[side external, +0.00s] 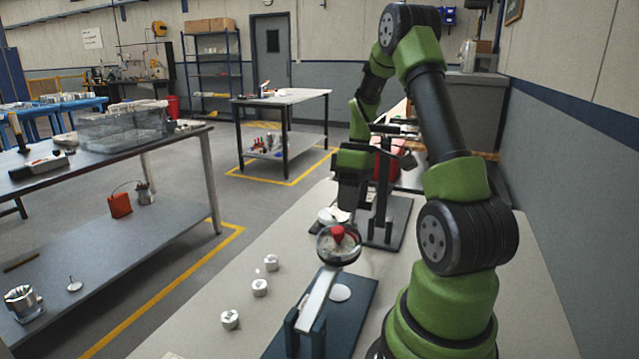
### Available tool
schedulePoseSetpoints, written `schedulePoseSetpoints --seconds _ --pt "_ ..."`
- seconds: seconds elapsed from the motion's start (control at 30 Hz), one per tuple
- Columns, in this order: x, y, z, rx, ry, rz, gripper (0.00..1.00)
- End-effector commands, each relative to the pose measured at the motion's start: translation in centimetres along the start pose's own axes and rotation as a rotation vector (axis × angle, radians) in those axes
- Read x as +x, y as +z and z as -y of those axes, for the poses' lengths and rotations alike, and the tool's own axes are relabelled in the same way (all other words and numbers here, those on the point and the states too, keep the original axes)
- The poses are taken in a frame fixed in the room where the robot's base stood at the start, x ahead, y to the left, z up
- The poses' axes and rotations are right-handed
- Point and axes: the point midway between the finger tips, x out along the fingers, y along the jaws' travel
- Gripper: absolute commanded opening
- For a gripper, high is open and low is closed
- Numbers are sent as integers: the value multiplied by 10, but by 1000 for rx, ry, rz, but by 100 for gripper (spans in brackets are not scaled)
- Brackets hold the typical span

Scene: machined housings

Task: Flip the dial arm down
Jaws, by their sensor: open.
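The dial arm is a silver bar (317,300) hinged in a dark blue bracket near the front of a dark blue base (357,318). Its far end carries a round, clear-rimmed dial head (338,247) with a red centre. The arm looks raised at a tilt, with the head above the far end of the base. A flat white disc (340,292) lies on the base beside the bar. My gripper (345,206) points down just behind and above the dial head. It is open and looks empty; its fingertips are partly hidden, and I cannot tell whether it touches the head.
A black stand (385,215) on a dark plate rises close to the right of my gripper. Several small silver housings (260,288) stand on the pale table left of the base. The table's left front is otherwise mostly clear.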

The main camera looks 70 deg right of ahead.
Motion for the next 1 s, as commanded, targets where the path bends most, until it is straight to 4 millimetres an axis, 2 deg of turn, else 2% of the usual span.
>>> schedulePoseSetpoints --seconds 0.17,0.5,0.83,1.0 --pt "-24 0 23 -3 4 -2 55" --pt "-63 -1 83 -6 37 1 55" --pt "-83 0 138 -13 267 -2 55" --pt "-88 0 173 -10 281 -1 55"
